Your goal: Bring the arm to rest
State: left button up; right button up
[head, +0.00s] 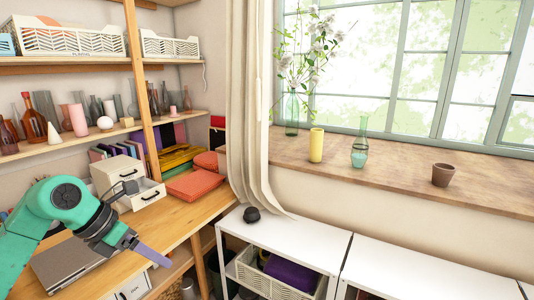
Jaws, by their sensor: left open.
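My left arm comes in from the left in the head view, over the wooden desk (195,208). My left gripper (150,250) is at its end, near the desk's front edge, with a long purple-grey finger pointing down to the right. It is open and I see nothing held in it. A grey flat laptop-like object (65,266) lies under the arm, partly hidden by it. My right gripper is not in view.
A small white drawer box (112,175) with one drawer pulled out stands behind the gripper. Shelves with vases rise behind. A white low cabinet (290,242) with a black object (251,215) stands right. The windowsill (400,178) holds a yellow vase (316,146), glass vases and a brown pot (443,175).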

pick_arm(q)
jog(key=w+d+f+n+t+h, duration=0.4)
jog(key=w+d+f+n+h, duration=0.2)
jog(key=w+f+n+h, duration=0.25)
jog(key=s+a+f+n+t+y, duration=0.1)
jog(key=a+f+n+t+y, duration=0.3)
jog(key=f+n, duration=0.7)
jog(key=s+a+f+n+t+y, duration=0.1)
jog(key=a+f+n+y, duration=0.6)
jog(key=f, duration=0.8)
jog(key=s+a+f+n+g+y, duration=0.15)
jog(key=s+f+n+g, duration=0.45)
jog(key=s+f, duration=1)
jog(key=s+d+f+n+g, duration=0.1)
jog(key=s+f, duration=0.3)
jog(key=s, duration=0.5)
jog(key=s+d+f+n+g, duration=0.2)
jog(key=s+f+n+g, duration=0.1)
jog(key=s, duration=0.6)
jog(key=s+d+f+n+g, duration=0.1)
jog(key=s+f+n+g, duration=0.1)
jog(key=s+f, duration=0.3)
jog(key=s+n, duration=0.1)
jog(key=s, duration=0.2)
jog(key=shift+s+d+f+y, duration=0.25)
jog(key=shift+s+f+y, duration=0.1)
jog(key=shift+s+y, duration=0.05)
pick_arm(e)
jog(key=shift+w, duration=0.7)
